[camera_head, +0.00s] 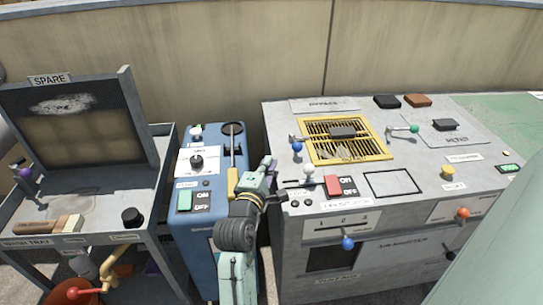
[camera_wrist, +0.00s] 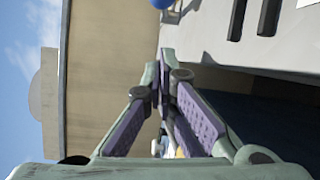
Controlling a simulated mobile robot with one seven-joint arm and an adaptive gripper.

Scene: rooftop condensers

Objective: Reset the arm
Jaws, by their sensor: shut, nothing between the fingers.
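My gripper (camera_head: 269,166) is at the end of my pale green arm, in the gap between the blue cabinet (camera_head: 205,235) and the large grey console (camera_head: 285,150). In the wrist view my gripper (camera_wrist: 167,85) has its purple-padded fingers converging to closed tips, with nothing between them. The arm rises from the bottom of the head view, and its dark wrist joint is beside the blue cabinet's right edge. The fingertips are close to the console's left edge, and I cannot tell whether they touch it.
The console carries a yellow-framed grille (camera_head: 374,151), a red ON/OFF switch (camera_head: 334,187), a white-knobbed lever (camera_head: 309,170) and a blue knob (camera_head: 348,243). A SPARE board (camera_head: 80,125) stands on the left cart. An orange bucket (camera_head: 72,292) is below. A beige wall (camera_head: 230,50) closes the back.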

